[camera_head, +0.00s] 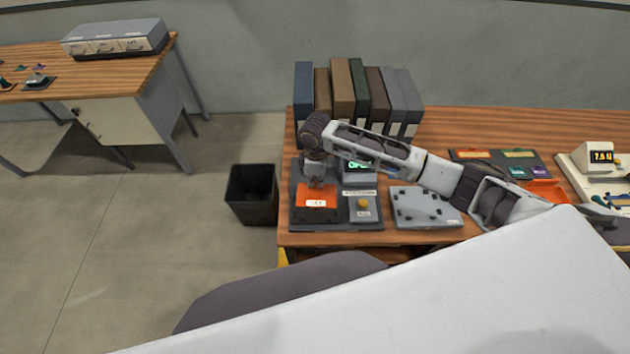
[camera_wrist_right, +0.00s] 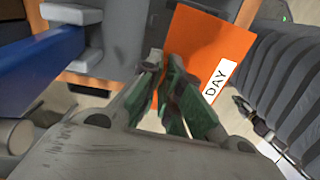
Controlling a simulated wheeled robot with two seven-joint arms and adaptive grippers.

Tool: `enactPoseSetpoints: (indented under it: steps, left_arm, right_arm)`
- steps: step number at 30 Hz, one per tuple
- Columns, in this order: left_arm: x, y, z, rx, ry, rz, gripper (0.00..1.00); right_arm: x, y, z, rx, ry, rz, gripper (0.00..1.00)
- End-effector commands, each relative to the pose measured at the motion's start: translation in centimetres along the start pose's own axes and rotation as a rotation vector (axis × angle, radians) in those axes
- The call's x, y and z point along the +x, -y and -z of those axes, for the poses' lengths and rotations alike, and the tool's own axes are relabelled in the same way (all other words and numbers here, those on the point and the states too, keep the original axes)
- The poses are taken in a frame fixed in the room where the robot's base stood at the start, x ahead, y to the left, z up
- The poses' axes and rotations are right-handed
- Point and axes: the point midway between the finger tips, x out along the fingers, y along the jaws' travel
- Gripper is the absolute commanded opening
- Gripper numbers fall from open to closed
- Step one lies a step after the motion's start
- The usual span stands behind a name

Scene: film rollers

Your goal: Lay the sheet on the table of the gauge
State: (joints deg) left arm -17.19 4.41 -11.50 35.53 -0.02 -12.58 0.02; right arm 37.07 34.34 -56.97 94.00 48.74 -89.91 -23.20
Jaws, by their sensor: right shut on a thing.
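An orange sheet (camera_head: 317,196) with a white label shows over the left part of a dark gauge (camera_head: 332,221) at the desk's left end. The gauge has a green-lit display and a yellow button beside the sheet. My right gripper (camera_head: 315,182) points down at the sheet's far edge. In the right wrist view, its green-padded fingers (camera_wrist_right: 172,92) are shut on the orange sheet (camera_wrist_right: 208,50), whose label reads "DAY". I cannot tell whether the sheet touches the gauge's table or hangs just above it. My left gripper is out of view.
Several binders (camera_head: 342,88) stand behind the gauge. A grey pegged plate (camera_head: 427,208), a dark board with coloured cards (camera_head: 540,164) and a device with a lit readout (camera_head: 602,157) are to the right. A black bin (camera_head: 251,194) stands left of the desk.

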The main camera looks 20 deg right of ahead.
Motion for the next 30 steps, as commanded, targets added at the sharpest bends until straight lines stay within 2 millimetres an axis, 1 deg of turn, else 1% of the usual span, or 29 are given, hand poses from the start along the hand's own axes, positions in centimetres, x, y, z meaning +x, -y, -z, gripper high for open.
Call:
enactPoseSetpoints:
  steps: [9, 30]
  left_arm:
    - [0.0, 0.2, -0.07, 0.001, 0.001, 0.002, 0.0]
    - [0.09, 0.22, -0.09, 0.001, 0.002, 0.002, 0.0]
  right_arm:
    - [0.01, -0.67, 0.51, -0.044, -0.001, 0.0, 0.0]
    - [0.19, -0.68, 0.57, -0.068, 0.0, 0.001, 0.0]
